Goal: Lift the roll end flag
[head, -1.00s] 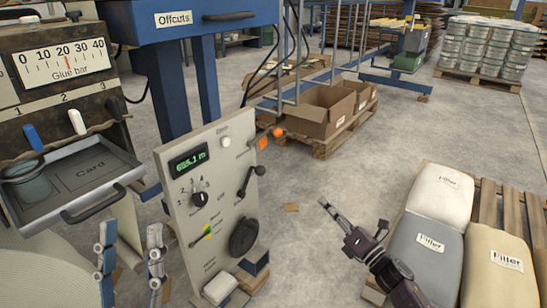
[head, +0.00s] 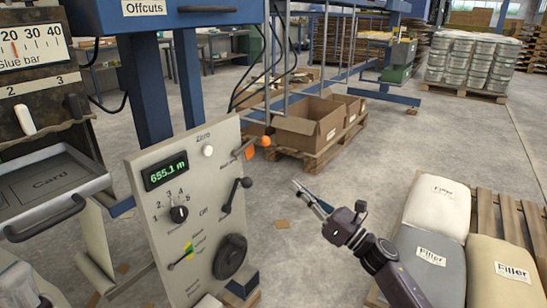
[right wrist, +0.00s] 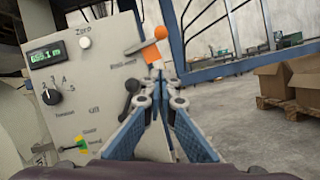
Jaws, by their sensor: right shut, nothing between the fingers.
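The roll end flag is a small orange plate (head: 250,153) with an orange ball on its lever, at the upper right edge of the pale control panel (head: 150,210). It also shows in the right wrist view (right wrist: 138,47), above and just beyond my fingertips. My right gripper (head: 299,187) is shut and empty, to the right of the panel and lower than the flag in the head view. In the right wrist view its blue-padded fingers (right wrist: 153,88) meet in front of the panel's right edge, apart from the flag as far as I can tell. My left gripper is not recognisable.
The panel also carries a green display (head: 165,171), a selector knob (head: 179,213), a black lever (head: 232,195) and a black handwheel (head: 230,257). Filler sacks (head: 436,205) lie on a pallet at right. An open carton (head: 310,125) stands behind. Floor between is mostly clear.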

